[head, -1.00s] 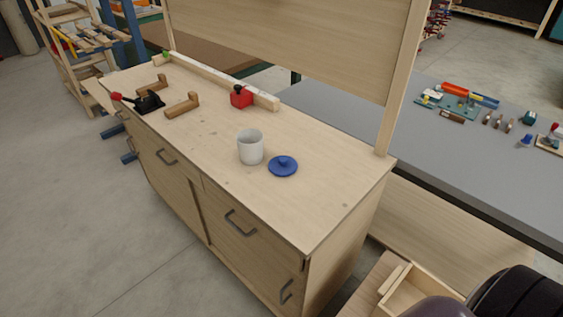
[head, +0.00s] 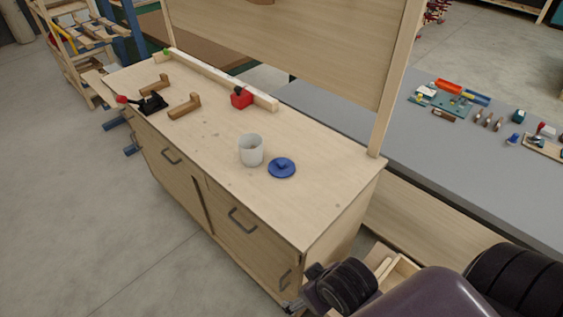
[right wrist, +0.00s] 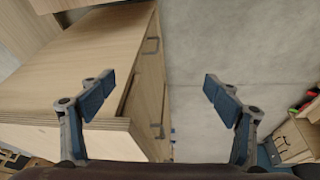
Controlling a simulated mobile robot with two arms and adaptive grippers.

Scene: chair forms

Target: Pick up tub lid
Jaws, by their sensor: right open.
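The blue tub lid (head: 281,168), round with a raised knob, lies flat on the wooden workbench top (head: 310,205). The open white tub (head: 251,150) stands upright just left of it. My right gripper (right wrist: 158,92) is open and empty in the right wrist view, its blue-padded fingers wide apart beside the bench's end and drawer front. In the head view my right arm reaches in at the bottom right, below the bench's near corner and well apart from the lid. The lid does not show in the right wrist view. My left gripper is not in view.
A red block (head: 241,97) sits by the wooden rail at the bench's back. Wooden brackets (head: 185,107) and a black clamp (head: 152,101) lie at the far left. An upright panel (head: 290,50) stands behind. The bench top around the lid is mostly clear.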

